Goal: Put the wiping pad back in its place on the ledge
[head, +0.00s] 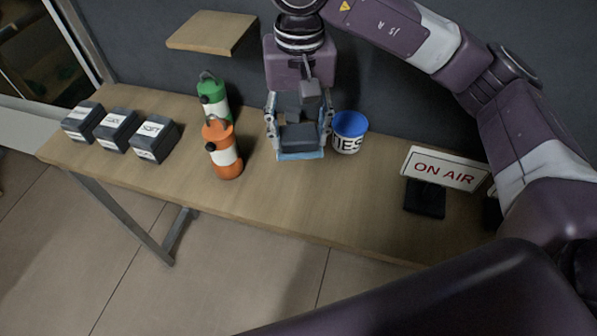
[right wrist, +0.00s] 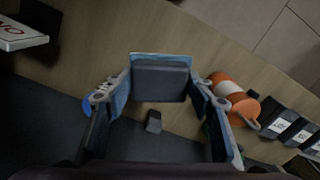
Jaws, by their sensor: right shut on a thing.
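The wiping pad (head: 300,137) is a dark grey block with a light blue layer along its edge. My right gripper (head: 298,128) is shut on it, with a finger at each side. The right wrist view shows the pad (right wrist: 160,82) between the two fingers of the gripper (right wrist: 158,88). I cannot tell whether the pad touches the table or is just above it. The ledge (head: 210,34) is a small bare wooden shelf on the dark wall, up and to the left of the gripper. My left gripper is not in view.
A tub with a blue rim (head: 349,132) stands close right of the gripper. An orange bottle (head: 223,150) and a green bottle (head: 213,98) stand to its left. Several dark boxes (head: 154,138) line the table's left end. An ON AIR sign (head: 444,168) stands right.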

